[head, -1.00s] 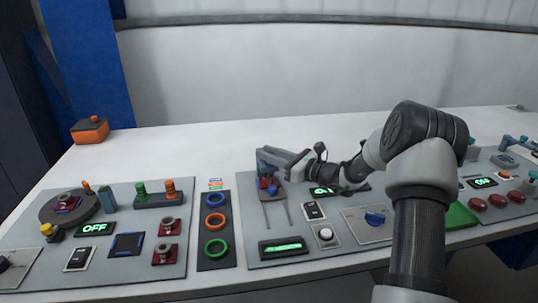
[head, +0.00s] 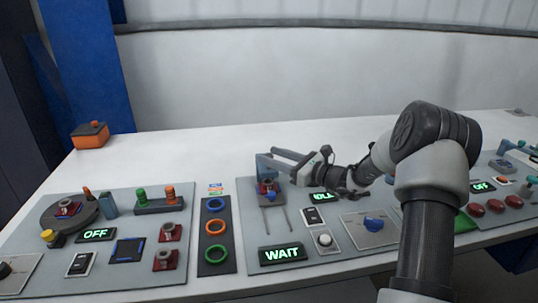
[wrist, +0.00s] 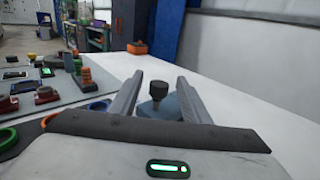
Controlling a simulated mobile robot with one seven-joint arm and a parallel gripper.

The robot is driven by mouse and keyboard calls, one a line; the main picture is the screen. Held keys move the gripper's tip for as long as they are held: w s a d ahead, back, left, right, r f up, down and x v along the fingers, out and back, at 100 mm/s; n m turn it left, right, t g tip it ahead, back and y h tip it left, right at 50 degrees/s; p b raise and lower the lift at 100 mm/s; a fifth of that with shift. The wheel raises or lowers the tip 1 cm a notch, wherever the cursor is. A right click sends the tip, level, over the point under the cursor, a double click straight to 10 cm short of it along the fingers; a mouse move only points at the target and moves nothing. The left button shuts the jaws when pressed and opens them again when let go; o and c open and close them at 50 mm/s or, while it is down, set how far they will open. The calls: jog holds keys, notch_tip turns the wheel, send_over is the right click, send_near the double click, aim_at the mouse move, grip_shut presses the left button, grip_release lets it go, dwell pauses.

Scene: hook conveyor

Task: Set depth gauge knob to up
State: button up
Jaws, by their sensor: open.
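A dark round knob (wrist: 161,92) stands on a grey-blue block (wrist: 160,108) in the wrist view, between and a little beyond my two fingers. I take it for the depth gauge knob, but no label shows. My gripper (wrist: 159,80) is open, with one finger on each side of the knob and no clear contact. In the head view my gripper (head: 284,160) reaches from the right to the blue upright (head: 264,166) of the slide station. The fingers and upright hide the knob there, and its setting cannot be read.
Below the upright are red and blue parts and two rails (head: 276,220). A WAIT display (head: 282,253), a white button (head: 324,239) and a blue rotary knob (head: 374,224) share this panel. Coloured rings (head: 215,228) lie left.

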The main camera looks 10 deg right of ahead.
jog(key=p+v, duration=0.1)
jog(key=v, duration=1.4)
jog(key=shift+d, duration=0.2)
jog(key=shift+s+r, duration=0.1)
jog(key=s+a+r+n+g+h, duration=0.1)
jog(key=s+a+r+n+g, duration=0.1)
jog(key=s+a+n+g, duration=0.6)
jog(key=s+a+r+n+g, duration=0.25)
jog(key=s+a+n, duration=0.35)
jog(key=a, duration=0.6)
jog(key=s+f+n+g+h+b, duration=0.15)
jog(key=s+n+h, duration=0.75)
jog(key=s, duration=1.1)
jog(key=w+d+r+n+t+h+p, duration=0.25)
jog(key=d+r+n+t, duration=0.2)
jog(key=d+r, duration=0.3)
notch_tip(320, 180, up, 17)
jog(key=p, duration=1.6)
